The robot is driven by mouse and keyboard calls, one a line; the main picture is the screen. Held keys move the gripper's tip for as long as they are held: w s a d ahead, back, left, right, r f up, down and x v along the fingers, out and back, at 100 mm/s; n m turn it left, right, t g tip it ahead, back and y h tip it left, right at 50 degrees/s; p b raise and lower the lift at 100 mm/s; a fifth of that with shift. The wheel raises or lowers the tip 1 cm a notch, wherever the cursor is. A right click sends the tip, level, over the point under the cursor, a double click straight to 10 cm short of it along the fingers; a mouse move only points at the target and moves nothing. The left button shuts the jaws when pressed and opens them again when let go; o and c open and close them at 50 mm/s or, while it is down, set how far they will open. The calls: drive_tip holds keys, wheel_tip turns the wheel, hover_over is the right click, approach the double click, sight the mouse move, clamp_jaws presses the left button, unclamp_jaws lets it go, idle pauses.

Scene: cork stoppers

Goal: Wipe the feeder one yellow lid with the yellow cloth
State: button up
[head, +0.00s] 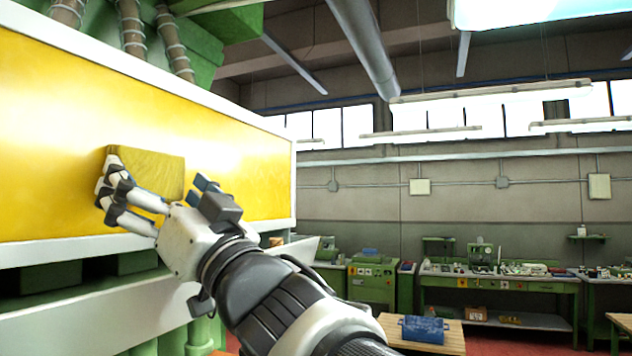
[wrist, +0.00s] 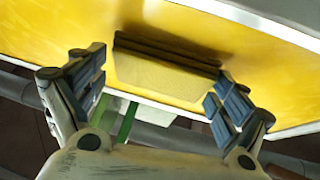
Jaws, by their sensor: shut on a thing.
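The yellow lid (head: 60,130) is a long, glossy panel in a white frame, filling the left of the head view. It spans the top of the wrist view (wrist: 255,65). The yellow cloth (head: 158,172) is a thick, folded block in front of the lid's lower middle. In the wrist view the cloth (wrist: 165,78) lies between the blue finger pads. My gripper (head: 160,196) is shut on the cloth, one finger at each end. The cloth is at or very close to the lid; I cannot tell whether its whole face touches.
The lid's white lower frame (head: 60,250) runs below the cloth, and green machine parts (head: 130,262) sit under it. Coiled hoses (head: 130,25) rise above the lid.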

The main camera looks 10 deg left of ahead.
drive_tip(key=shift+w+d+p, duration=0.2)
drive_tip(key=shift+w, duration=0.4)
drive_tip(key=shift+w+d+p, duration=0.15)
drive_tip(key=shift+w+p, duration=0.05)
drive_tip(key=shift+w, duration=0.35)
drive_tip(key=shift+s+d, duration=0.3)
drive_tip(key=shift+d, duration=0.65)
drive_tip(key=shift+s+d, duration=0.3)
drive_tip(key=shift+d, duration=0.65)
drive_tip(key=shift+s+d, duration=0.3)
drive_tip(key=shift+d, duration=0.65)
drive_tip(key=d, duration=0.1)
drive_tip(key=s+d, duration=0.1)
drive_tip(key=d, duration=0.1)
drive_tip(key=shift+w+a+f+b, duration=0.1)
drive_tip(key=shift+b, duration=0.2)
